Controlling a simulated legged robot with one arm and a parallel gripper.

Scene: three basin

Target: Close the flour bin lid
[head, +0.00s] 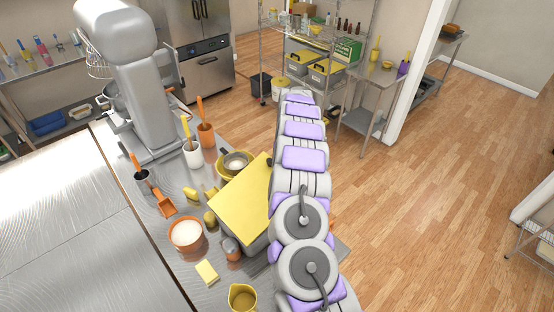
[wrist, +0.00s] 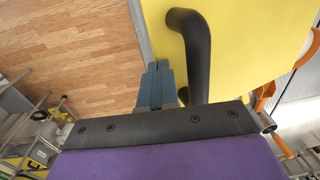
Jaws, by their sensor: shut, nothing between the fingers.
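The flour bin (head: 237,238) is a grey box with a yellow lid (head: 237,202), standing on the metal counter in the head view. The lid lies over the bin's top; my arm covers its right side, so I cannot tell whether it is fully down. In the wrist view the yellow lid (wrist: 245,70) fills the upper right, with a black bar handle (wrist: 195,50) on it. My gripper (wrist: 157,68) is shut and empty, its blue-grey fingers just left of the handle, close to the lid's edge. I cannot tell whether they touch it. The head view hides my gripper behind my arm.
On the counter left of the bin are an orange bowl of white powder (head: 187,233), an orange scoop (head: 164,204), a butter-like block (head: 207,272) and a yellow jug (head: 242,296). A grey stand mixer (head: 140,80) stands behind. Wooden floor (head: 430,200) is open to the right.

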